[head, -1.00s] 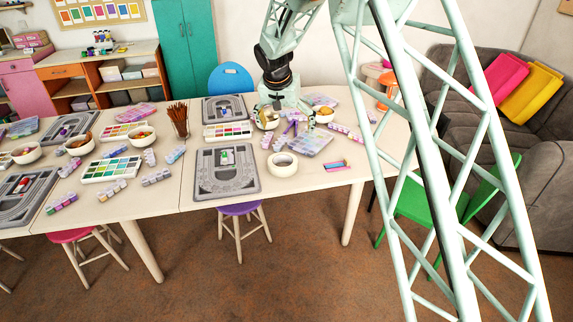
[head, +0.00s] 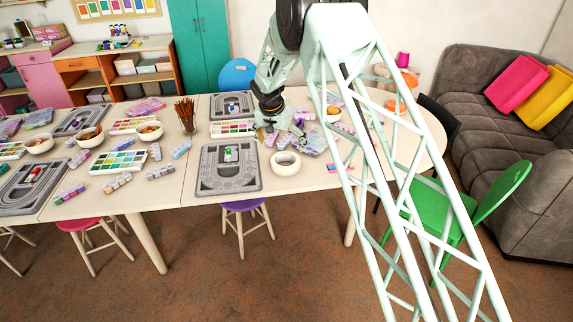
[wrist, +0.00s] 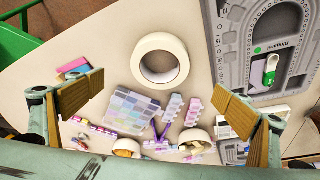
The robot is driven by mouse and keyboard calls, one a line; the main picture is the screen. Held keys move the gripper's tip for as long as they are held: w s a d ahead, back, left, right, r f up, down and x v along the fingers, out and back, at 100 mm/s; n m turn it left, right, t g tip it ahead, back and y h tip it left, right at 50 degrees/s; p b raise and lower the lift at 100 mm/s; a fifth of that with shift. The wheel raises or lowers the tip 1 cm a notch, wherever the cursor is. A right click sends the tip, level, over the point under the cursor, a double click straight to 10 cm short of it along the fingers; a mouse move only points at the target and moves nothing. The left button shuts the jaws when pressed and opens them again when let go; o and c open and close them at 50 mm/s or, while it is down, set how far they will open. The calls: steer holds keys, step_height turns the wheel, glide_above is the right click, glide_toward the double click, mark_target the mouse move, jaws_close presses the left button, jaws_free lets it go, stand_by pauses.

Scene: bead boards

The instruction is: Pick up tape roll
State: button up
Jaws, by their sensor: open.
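The tape roll is a thick cream-white ring. In the head view the tape roll (head: 286,163) lies flat on the table just right of the near grey bead board. In the wrist view the tape roll (wrist: 160,59) sits at the upper middle, between and beyond my two fingers. My gripper (wrist: 160,105) is open with wide-apart tan finger pads, and nothing is between them. In the head view my gripper (head: 280,130) is over the table behind the roll, apart from it. Part of the gripper blends with clutter there.
The grey bead board (wrist: 268,48) lies close beside the roll. A clear compartment box (wrist: 131,111), bead strips and two bowls (wrist: 196,139) lie nearby. A pink box (wrist: 73,67) is on the other side. A green chair (head: 440,210) stands at the table's right end.

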steer(key=shift+f, duration=0.1)
glide_toward(286, 161)
steer(key=shift+s+d+f+b, duration=0.2)
steer(key=shift+s+f, duration=0.05)
steer(key=shift+s, duration=0.35)
steer(key=shift+s+d+f+b, duration=0.2)
steer(key=shift+s, duration=0.45)
steer(key=shift+f, duration=0.1)
steer(key=shift+b+x, duration=0.35)
steer(key=shift+x, duration=2.15)
steer(key=shift+c, duration=0.2)
steer(key=c, duration=1)
